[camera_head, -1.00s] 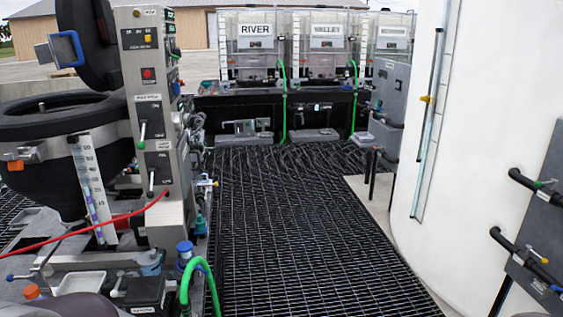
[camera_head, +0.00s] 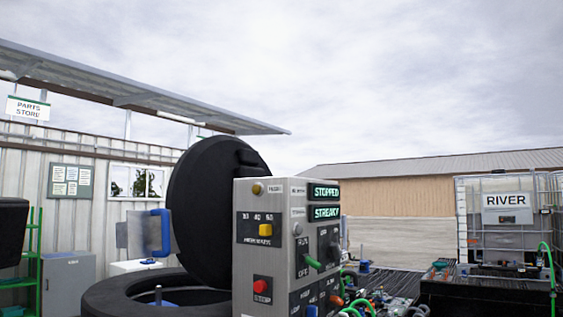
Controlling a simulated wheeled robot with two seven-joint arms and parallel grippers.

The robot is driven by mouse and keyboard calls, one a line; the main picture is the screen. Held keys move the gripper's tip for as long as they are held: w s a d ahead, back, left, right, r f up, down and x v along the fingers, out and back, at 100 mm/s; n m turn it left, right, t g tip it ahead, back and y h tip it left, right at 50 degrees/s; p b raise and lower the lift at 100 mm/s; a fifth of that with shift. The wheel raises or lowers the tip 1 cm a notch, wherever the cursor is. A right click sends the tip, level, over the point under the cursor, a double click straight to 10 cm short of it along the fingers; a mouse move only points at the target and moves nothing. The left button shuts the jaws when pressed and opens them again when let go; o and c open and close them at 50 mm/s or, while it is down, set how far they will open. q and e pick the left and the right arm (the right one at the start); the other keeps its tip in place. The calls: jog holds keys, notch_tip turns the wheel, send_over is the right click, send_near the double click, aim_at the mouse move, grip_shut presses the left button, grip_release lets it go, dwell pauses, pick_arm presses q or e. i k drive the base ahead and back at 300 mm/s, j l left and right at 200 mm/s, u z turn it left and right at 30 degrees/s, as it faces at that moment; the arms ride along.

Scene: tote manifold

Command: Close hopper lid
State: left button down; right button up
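The hopper lid (camera_head: 212,212) is a round black disc, standing open and upright behind the hopper. A blue handle (camera_head: 161,232) sticks out from its left side on a grey plate. The black hopper rim (camera_head: 120,298) shows at the bottom of the view, with the opening uncovered. A grey control panel (camera_head: 265,230) stands at the right of the hopper and hides part of the rim and the lid's lower right. Neither of my grippers shows.
The panel carries a red stop button (camera_head: 262,289), a yellow knob and displays reading STOPPED and STREAKY. A caged tank labelled RIVER (camera_head: 507,222) stands at right. A grey cabinet (camera_head: 68,283) and green shelf (camera_head: 33,262) stand at left.

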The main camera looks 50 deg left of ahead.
aim_at(195, 224)
jog(key=i+l+u, duration=0.1)
jog(key=i+u, duration=0.35)
jog(key=i+l+u, duration=0.25)
jog(key=u, duration=0.15)
jog(key=i+l+u, duration=0.7)
jog(key=l+u, duration=0.2)
jog(key=i+l+u, duration=0.2)
jog(key=l+u, duration=0.2)
jog(key=l, duration=0.15)
